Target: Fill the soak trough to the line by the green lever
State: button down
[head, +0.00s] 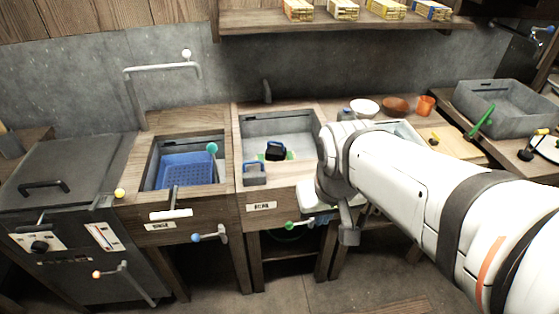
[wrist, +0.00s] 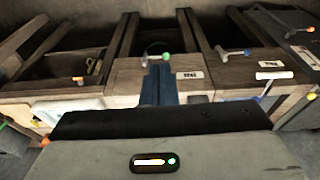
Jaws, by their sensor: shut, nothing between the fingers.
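The trough (head: 265,125) that I take for the soak trough is a grey basin in a wooden frame, mid head view; its label is too small to read. Its water level and fill line cannot be made out. A lever with a green ball (head: 290,224) sticks out below its front; a green-ball lever also shows in the wrist view (wrist: 166,57). My gripper (wrist: 157,66) appears there as a narrow dark-blue shape, shut and empty, its tip close to the green ball. I cannot tell whether they touch. In the head view my arm largely hides the gripper.
Left is another basin with a blue basket (head: 185,171) and a blue-ball lever (head: 208,236). A dark block with a blue handle (head: 275,151) is in the middle basin; a grey one (head: 255,175) sits at its front edge. A grey tub (head: 510,107) stands at right.

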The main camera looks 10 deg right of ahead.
aim_at(292, 224)
jog(key=w+d+f+y+b, duration=0.2)
jog(key=w+d+f+b, duration=0.2)
jog(key=w+f+b, duration=0.4)
jog(key=w+d+f+m+t+y+b, duration=0.1)
jog(key=w+d+f+y+b, duration=0.2)
jog(key=w+f+b, duration=0.6)
notch_tip(292, 224, down, 3)
jog(key=shift+d+y+b, duration=0.3)
jog(key=shift+d+b, duration=0.05)
jog(key=shift+b, duration=0.2)
jog(key=b+x, duration=0.3)
jog(key=x, duration=1.1)
jog(key=shift+w, duration=0.1)
